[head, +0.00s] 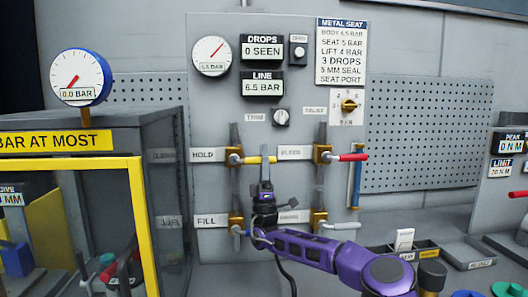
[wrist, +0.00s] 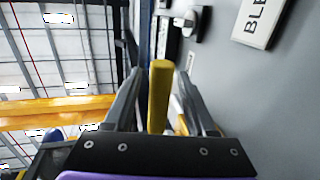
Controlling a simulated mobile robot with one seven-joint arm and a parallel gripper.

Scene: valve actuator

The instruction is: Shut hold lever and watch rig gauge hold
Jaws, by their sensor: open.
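The hold lever (head: 260,160) is a yellow handle beside the HOLD label, lying level and pointing right from its brass valve (head: 235,159). My gripper (head: 265,170) is just below the lever, fingers pointing up. In the wrist view the yellow lever (wrist: 159,95) stands between the spread fingers, with gaps on both sides. The gripper is open and not clamped on it. A white round gauge (head: 212,56) at the panel top reads about 6.5 BAR on its plate. A blue-rimmed gauge (head: 80,77) on the left reads 0.0 BAR. No label shows which is the rig gauge.
The red lever (head: 352,157) by the BLEED label is close on the right. A grey handle (head: 340,226) is at lower right. The LINE display (head: 262,84) reads 6.5 BAR; DROPS (head: 262,49) reads 0 SEEN. A yellow-framed cabinet (head: 137,205) stands left.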

